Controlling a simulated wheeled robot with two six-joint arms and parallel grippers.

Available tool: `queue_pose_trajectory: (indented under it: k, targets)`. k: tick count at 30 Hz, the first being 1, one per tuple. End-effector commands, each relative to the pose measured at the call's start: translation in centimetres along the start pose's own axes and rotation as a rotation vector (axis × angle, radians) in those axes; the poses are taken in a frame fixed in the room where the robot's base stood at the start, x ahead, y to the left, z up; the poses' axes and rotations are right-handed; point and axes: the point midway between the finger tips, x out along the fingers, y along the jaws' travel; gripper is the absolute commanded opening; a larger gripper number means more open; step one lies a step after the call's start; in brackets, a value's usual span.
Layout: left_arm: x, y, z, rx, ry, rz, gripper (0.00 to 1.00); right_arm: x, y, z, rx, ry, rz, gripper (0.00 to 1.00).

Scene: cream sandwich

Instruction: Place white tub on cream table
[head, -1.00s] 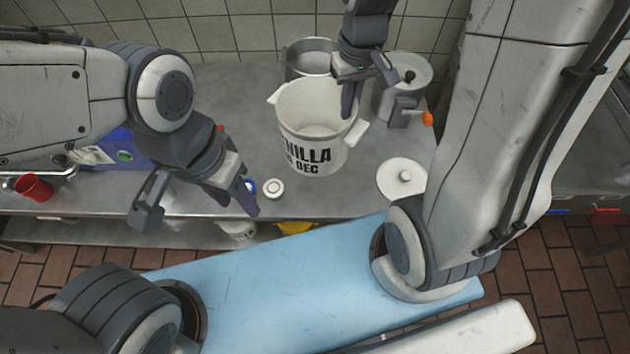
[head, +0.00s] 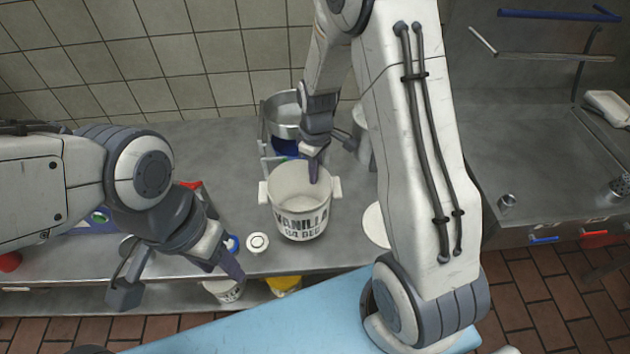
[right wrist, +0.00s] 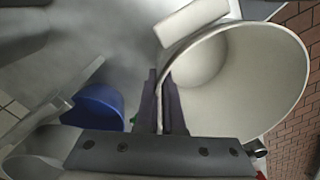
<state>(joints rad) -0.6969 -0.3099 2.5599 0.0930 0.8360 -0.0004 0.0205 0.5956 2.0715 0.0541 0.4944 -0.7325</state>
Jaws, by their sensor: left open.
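The white tub (head: 302,214), lettered VANILLA, is upright with its open mouth up, over the steel counter in the head view. I cannot tell whether its base touches the counter. My right gripper (head: 314,170) reaches down at its far rim. In the right wrist view the fingers (right wrist: 166,108) close on either side of the tub wall, and the inside of the tub (right wrist: 245,75) shows at right. My left gripper (head: 178,280) is open and empty, left of the tub near the counter's front edge. I cannot make out a cream table.
A metal pot (head: 283,112) stands behind the tub. A small white disc (head: 257,243) lies left of it. A round white lid (head: 374,225) is partly hidden by my right arm.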

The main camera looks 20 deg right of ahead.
Motion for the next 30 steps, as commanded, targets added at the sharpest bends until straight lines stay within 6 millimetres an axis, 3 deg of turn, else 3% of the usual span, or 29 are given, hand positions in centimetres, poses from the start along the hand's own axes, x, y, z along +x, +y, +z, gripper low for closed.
queue_pose_trajectory:
  k: [10, 22, 23, 25, 30]
  targets:
    - [-0.7, 0.1, 0.0, 0.000, 0.000, 0.000, 0.50, 3.9, 0.3, -0.1, 0.002, -0.003, -0.002, 0.00]
    - [-0.3, 0.0, 0.0, 0.000, 0.000, 0.000, 0.50, 4.5, 0.4, -0.1, 0.002, 0.000, 0.000, 0.00]
    - [-0.3, 0.0, 0.0, 0.000, 0.000, 0.000, 0.50, 4.6, 0.4, -0.1, 0.002, 0.000, 0.000, 0.09]
    - [-0.4, 0.0, 0.0, 0.000, 0.000, 0.000, 0.50, 4.5, 0.4, -0.1, 0.002, 0.000, 0.000, 0.35]
    - [-0.4, 0.0, 0.0, 0.000, 0.000, 0.000, 0.50, 4.5, 0.4, -0.1, 0.002, 0.000, 0.000, 0.35]
